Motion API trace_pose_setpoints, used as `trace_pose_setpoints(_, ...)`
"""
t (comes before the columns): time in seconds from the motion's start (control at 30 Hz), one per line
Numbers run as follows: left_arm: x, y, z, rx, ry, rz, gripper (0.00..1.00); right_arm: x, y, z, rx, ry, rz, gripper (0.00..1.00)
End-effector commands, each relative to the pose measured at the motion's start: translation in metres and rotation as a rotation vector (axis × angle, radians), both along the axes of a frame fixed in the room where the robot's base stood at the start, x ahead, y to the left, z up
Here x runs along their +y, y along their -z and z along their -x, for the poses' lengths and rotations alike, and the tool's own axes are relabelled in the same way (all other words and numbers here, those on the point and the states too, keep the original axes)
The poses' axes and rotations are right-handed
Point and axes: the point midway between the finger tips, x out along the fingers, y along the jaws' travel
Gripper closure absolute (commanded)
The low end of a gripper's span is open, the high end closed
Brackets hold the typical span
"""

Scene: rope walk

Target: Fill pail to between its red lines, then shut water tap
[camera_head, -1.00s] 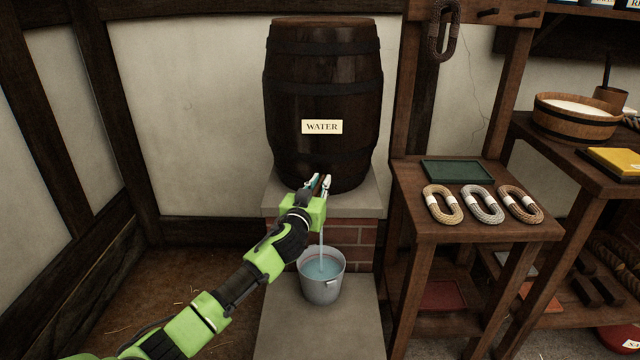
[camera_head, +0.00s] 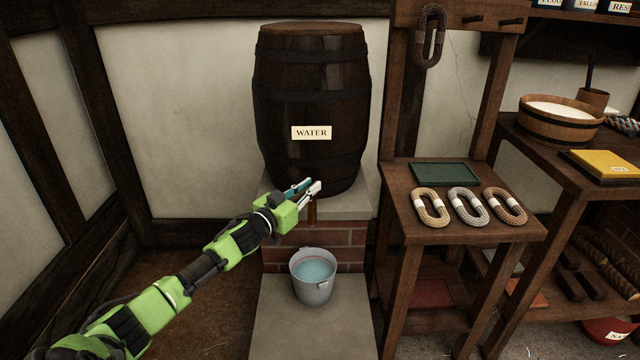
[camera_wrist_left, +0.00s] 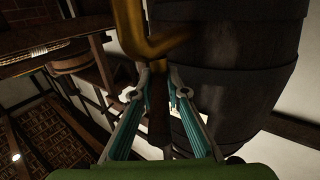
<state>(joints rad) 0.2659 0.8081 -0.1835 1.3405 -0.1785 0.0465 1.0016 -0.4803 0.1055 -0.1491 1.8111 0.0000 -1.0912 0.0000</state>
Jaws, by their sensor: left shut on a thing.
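The water tap's brass pipe (camera_wrist_left: 145,40) shows in the left wrist view in front of the barrel. Its brown handle (camera_wrist_left: 158,105) lies between the two fingers. My left gripper (camera_head: 309,187) is shut on this handle, at the foot of the barrel in the head view. A brown piece of the tap (camera_head: 312,210) hangs below the fingers. The grey pail (camera_head: 312,291) stands upright on the stone slab below, with blue water (camera_head: 314,270) in it. A faint reddish line shows on its inner wall; the exact level against the lines is hard to tell. No stream shows.
The dark barrel (camera_head: 312,95) labelled WATER stands on a stone-topped brick plinth (camera_head: 345,234). To the right, a wooden stand (camera_head: 400,228) holds a green tray (camera_head: 446,173) and rope coils (camera_head: 465,206). Floor on the left is free.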

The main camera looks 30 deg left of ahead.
Motion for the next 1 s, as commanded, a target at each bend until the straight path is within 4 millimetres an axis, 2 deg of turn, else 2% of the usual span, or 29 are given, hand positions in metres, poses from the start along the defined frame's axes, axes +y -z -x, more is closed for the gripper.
trace_pose_setpoints(0.1,0.005,-0.001,0.002,0.003,0.055,-0.004,1.0,0.0,0.012,0.004,0.007,-0.001,0.001,0.6)
trace_pose_setpoints(0.3,0.005,0.0,0.001,0.001,0.134,-0.002,1.0,-0.001,0.022,0.007,0.012,-0.002,0.002,0.6)
trace_pose_setpoints(0.97,0.004,0.001,0.001,0.001,0.189,0.0,1.0,-0.001,0.025,0.008,0.012,-0.003,0.002,0.6)
trace_pose_setpoints(1.0,0.004,0.001,0.001,0.001,0.189,0.0,0.78,-0.001,0.025,0.008,0.012,-0.003,0.002,0.6)
